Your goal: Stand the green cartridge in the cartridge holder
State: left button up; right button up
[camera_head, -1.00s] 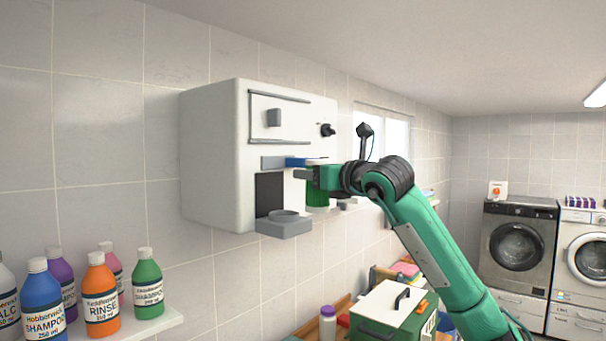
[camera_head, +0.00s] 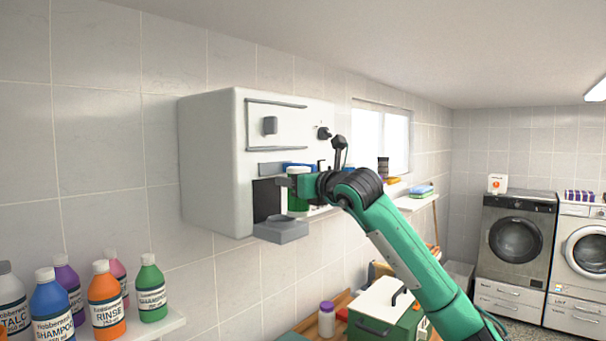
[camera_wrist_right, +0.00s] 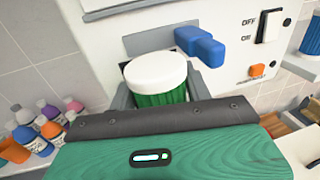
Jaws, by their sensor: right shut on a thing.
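The green cartridge (camera_head: 298,199) with a white cap is held upright by my right gripper (camera_head: 291,187) in front of the wall-mounted white machine (camera_head: 212,165). The right wrist view shows its white cap (camera_wrist_right: 155,70) between my two grey fingers, which are shut on it. The grey cartridge holder (camera_head: 282,230) juts out at the bottom of the machine's dark recess (camera_head: 266,197). The cartridge is at the holder's right side in the head view; its lower end is partly hidden, and I cannot tell whether it touches the holder. My left gripper is not in view.
A blue lever (camera_wrist_right: 200,45) sits just above the cartridge, close to my fingers. An on/off switch (camera_wrist_right: 268,27) and orange button (camera_wrist_right: 257,70) are to its right. Several bottles (camera_head: 106,300) stand on a shelf at lower left. A green-and-white box (camera_head: 386,309) is below my arm.

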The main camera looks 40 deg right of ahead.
aim_at(270, 188)
jog(key=shift+w+d+r+p, duration=0.1)
jog(key=shift+r+p, duration=0.35)
jog(key=shift+r, duration=0.05)
jog(key=shift+r+p, duration=0.25)
jog(key=shift+p, duration=0.25)
jog(key=w, duration=0.1)
jog(key=w+f, duration=0.1)
jog(key=w, duration=0.1)
jog(key=w+a+p, duration=0.1)
jog(key=shift+w+f, duration=0.2)
jog(key=shift+w, duration=0.2)
jog(key=shift+w+d+f+p, duration=0.1)
jog(key=shift+w+p, duration=0.2)
jog(key=shift+p, duration=0.05)
jog(key=shift+f+b, duration=0.5)
jog(key=shift+f, duration=0.05)
jog(key=shift+w+f, duration=0.15)
jog(key=shift+f, duration=0.15)
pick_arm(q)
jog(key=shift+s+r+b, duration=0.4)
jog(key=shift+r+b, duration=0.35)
pick_arm(e)
jog(key=shift+f, duration=0.55)
